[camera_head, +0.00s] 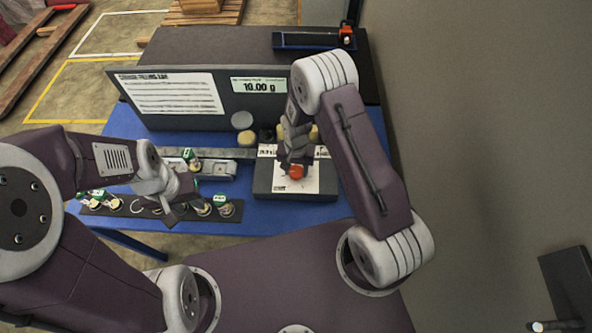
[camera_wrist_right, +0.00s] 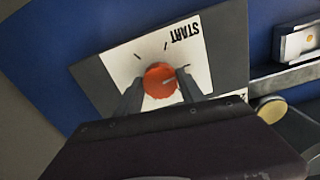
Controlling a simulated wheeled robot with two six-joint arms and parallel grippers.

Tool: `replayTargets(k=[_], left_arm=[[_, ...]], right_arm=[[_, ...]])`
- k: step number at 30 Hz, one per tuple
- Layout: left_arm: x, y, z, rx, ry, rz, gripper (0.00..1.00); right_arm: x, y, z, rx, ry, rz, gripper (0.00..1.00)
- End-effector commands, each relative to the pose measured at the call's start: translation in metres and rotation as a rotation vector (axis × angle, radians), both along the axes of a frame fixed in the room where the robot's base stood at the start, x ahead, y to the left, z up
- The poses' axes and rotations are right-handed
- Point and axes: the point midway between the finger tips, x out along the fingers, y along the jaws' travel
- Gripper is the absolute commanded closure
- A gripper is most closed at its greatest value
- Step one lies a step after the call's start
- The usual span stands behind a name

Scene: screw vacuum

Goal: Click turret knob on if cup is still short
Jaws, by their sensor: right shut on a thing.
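The turret knob (camera_head: 297,171) is a small red knob on a dark box with a white plate (camera_head: 312,183). In the right wrist view the red knob (camera_wrist_right: 160,80) stands between the two fingers of my right gripper (camera_wrist_right: 160,84), which is shut on it. The plate reads START, upside down in that view. My right gripper (camera_head: 295,160) comes down on the knob from above. A display (camera_head: 258,85) on the dark panel reads 10.00 g. My left gripper (camera_head: 172,207) is over the row of small cups (camera_head: 224,206); its jaws are not clear.
A dark strip (camera_head: 160,209) along the table's front left carries several small cups with green and white tops. A grey rail (camera_head: 215,153) and a grey block (camera_head: 218,169) lie behind it. Blue table top (camera_head: 240,222) is bare near the front. A wall stands at right.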

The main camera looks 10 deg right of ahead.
Motion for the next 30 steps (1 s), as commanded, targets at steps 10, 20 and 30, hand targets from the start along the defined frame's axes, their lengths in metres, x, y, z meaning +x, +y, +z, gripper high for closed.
replayTargets(k=[10,20,30], left_arm=[[0.0,0.0,-0.0032,0.0,0.0,0.0,0.64],[0.0,0.0,-0.0033,0.0,0.0,0.0,0.64],[0.0,0.0,-0.0033,0.0,0.0,0.0,0.64]], right_arm=[[0.0027,0.0,0.001,0.001,-0.007,-0.124,0.95],[0.003,-0.0002,0.0015,0.002,-0.008,-0.146,0.95],[0.0026,-0.0001,0.0013,0.001,-0.007,-0.145,0.33]])
